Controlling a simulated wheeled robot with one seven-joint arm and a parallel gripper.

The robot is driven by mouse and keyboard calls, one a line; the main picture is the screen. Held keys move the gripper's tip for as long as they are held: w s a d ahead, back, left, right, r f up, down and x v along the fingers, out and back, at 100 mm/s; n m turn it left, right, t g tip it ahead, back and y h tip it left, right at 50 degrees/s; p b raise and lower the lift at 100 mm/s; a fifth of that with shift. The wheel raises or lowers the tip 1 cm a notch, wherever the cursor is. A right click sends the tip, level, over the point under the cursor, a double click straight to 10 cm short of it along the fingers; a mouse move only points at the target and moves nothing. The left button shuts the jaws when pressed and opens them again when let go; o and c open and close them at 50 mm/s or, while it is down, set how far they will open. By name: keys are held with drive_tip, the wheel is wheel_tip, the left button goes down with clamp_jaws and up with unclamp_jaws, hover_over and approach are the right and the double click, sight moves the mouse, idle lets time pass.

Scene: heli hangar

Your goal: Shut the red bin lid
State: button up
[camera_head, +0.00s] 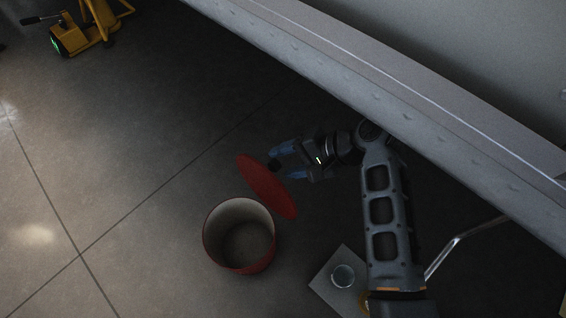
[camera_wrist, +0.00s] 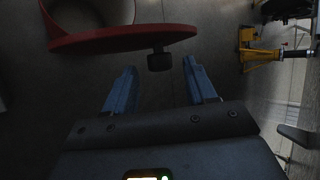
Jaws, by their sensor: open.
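The red bin (camera_head: 262,258) stands on the floor with its round mouth open and its pale inside showing. Its red lid (camera_head: 266,187) is raised and tilted at the bin's upper right side. My gripper (camera_head: 273,160) is open behind the lid, close to the lid's dark knob. In the wrist view the lid (camera_wrist: 120,38) shows nearly edge-on, with the knob (camera_wrist: 160,61) ahead of and between the open blue fingers of my gripper (camera_wrist: 160,82). The fingers look apart from the knob. Part of the bin (camera_wrist: 90,12) shows behind the lid.
A long grey ledge (camera_head: 370,85) runs diagonally along the upper right, near my arm. A yellow pallet jack (camera_head: 85,30) stands far off at upper left. A flat grey plate (camera_head: 325,283) with a round glass-like item lies right of the bin. The floor left is clear.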

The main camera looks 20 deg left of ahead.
drive_tip(key=shift+x, duration=0.8)
drive_tip(key=shift+c, duration=0.4)
clamp_jaws()
drive_tip(key=shift+d, duration=0.1)
